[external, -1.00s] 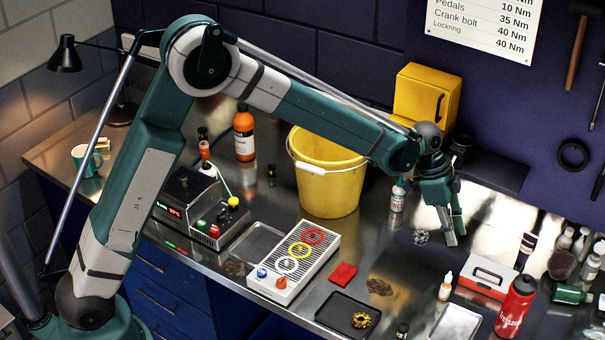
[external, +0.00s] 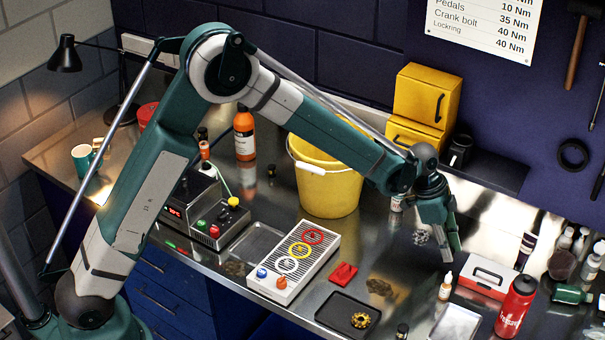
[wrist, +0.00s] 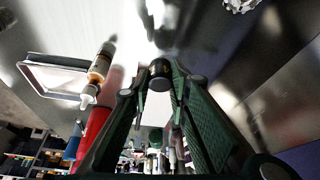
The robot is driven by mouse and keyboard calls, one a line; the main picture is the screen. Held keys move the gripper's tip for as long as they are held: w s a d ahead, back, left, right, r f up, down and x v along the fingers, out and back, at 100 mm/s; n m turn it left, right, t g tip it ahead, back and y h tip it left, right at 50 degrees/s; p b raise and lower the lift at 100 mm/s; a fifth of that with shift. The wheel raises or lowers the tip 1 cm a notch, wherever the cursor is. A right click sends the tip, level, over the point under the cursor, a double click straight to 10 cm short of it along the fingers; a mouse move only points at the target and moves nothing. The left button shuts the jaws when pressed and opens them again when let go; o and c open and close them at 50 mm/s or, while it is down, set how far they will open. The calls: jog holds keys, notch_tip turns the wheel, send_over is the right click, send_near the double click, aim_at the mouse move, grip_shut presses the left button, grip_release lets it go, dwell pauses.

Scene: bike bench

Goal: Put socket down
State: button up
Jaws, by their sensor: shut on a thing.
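The socket (wrist: 160,70), a short dark cylinder, is between my fingertips in the wrist view. My gripper (wrist: 160,78) is shut on it, with one green finger on each side. In the external view my gripper (external: 450,256) points down over the right part of the steel bench, behind the small dropper bottle. The socket cannot be made out there, and I cannot tell whether it touches the bench.
A dropper bottle (external: 445,286), a red-and-white box (external: 486,278) and a red bottle (external: 515,307) stand right of and in front of my gripper. Crumpled metallic material (external: 421,237) lies to its left. A yellow bucket (external: 328,190) stands farther left. A dark tray (external: 348,315) lies at the front.

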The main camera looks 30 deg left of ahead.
jog(key=shift+f, duration=1.6)
jog(key=shift+f, duration=0.25)
jog(key=o, duration=0.9)
jog(key=shift+r, duration=0.1)
jog(key=shift+r, duration=0.1)
jog(key=shift+v, duration=6.05)
